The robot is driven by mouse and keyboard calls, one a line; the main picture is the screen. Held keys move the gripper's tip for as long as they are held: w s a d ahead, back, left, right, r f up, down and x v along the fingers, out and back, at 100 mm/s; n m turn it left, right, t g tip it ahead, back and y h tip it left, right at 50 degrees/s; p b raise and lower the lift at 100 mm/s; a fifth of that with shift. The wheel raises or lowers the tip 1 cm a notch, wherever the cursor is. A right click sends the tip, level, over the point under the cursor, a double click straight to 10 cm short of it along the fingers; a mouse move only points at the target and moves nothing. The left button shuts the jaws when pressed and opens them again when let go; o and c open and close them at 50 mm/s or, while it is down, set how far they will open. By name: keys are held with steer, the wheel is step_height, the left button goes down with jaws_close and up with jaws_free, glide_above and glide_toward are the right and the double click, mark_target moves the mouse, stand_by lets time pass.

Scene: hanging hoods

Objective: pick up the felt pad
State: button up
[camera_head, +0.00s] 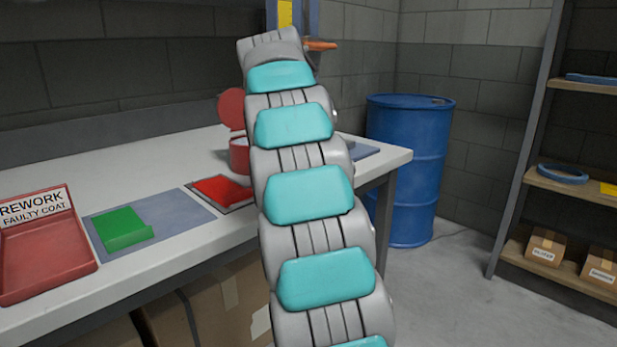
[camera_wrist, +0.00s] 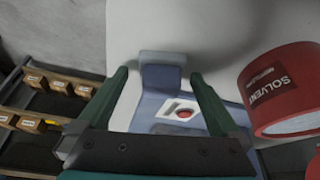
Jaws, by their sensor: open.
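My gripper (camera_wrist: 158,76) shows in the wrist view, with its two dark green fingers apart and nothing clamped between them. A small blue-grey block (camera_wrist: 162,77) with a paler upper part lies between and beyond the fingertips; it looks like the felt pad, though I cannot be sure. I cannot tell whether the fingers touch it. It borders a light blue mat (camera_wrist: 150,107). In the head view my arm covers the middle, and I can make out neither the gripper nor the pad there.
A red solvent can (camera_wrist: 285,90) stands close right of the fingers; its open red lid (camera_head: 231,108) shows in the head view. The bench (camera_head: 170,255) also bears a red rework tray (camera_head: 50,285), a green piece (camera_head: 122,228) and a red piece (camera_head: 220,189). A blue drum (camera_head: 412,150) stands behind.

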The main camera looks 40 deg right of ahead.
steer(key=shift+f, duration=0.1)
steer(key=shift+c, duration=0.2)
steer(key=c, duration=1.5)
steer(key=shift+w+r, duration=0.1)
steer(key=shift+r, duration=0.1)
steer(key=shift+r, duration=1.55)
steer(key=s+a+b, duration=0.1)
steer(key=s+a, duration=0.1)
steer(key=s, duration=0.3)
steer(key=s+a+r+b, duration=0.1)
steer(key=s+a, duration=0.1)
steer(key=s, duration=0.3)
steer(key=s+a+b, duration=0.1)
steer(key=s, duration=0.4)
steer(key=shift+a+r, duration=0.25)
steer(key=shift+a, duration=0.15)
